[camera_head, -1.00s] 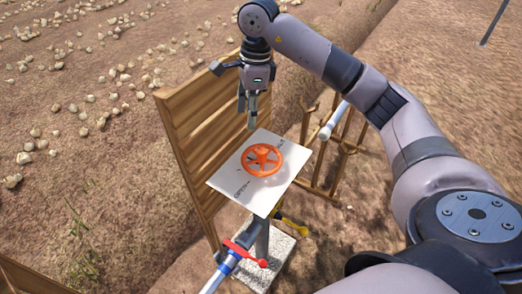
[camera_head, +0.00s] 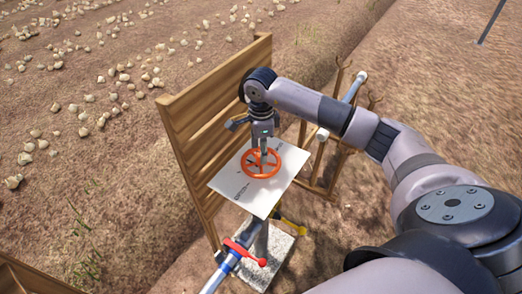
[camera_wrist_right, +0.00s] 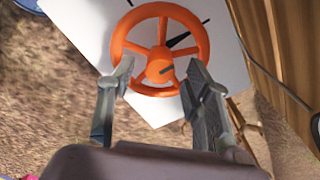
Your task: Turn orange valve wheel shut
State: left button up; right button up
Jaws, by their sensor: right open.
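The orange valve wheel (camera_head: 262,163) lies on a white plate (camera_head: 228,188) with printed lettering, on a post. It also shows in the right wrist view (camera_wrist_right: 160,22), with spokes, a round hub and a dark pointer mark near it. My right gripper (camera_head: 264,152) is over the wheel, pointing down. In the right wrist view (camera_wrist_right: 158,72) its two fingers are open and apart, one on each side of the hub, by the near part of the wheel. Nothing is held. Whether the fingers touch the wheel, I cannot tell. My left gripper is not in view.
A slatted wooden panel (camera_head: 190,124) stands close behind and left of the plate. A wooden rack (camera_head: 325,165) with a white pipe stands to the right. Below the plate are a red valve handle (camera_head: 243,252), a yellow handle (camera_head: 292,226) and a concrete block (camera_head: 282,252).

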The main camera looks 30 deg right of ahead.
jog(key=shift+f, duration=1.2)
jog(key=shift+c, duration=0.5)
grip_shut()
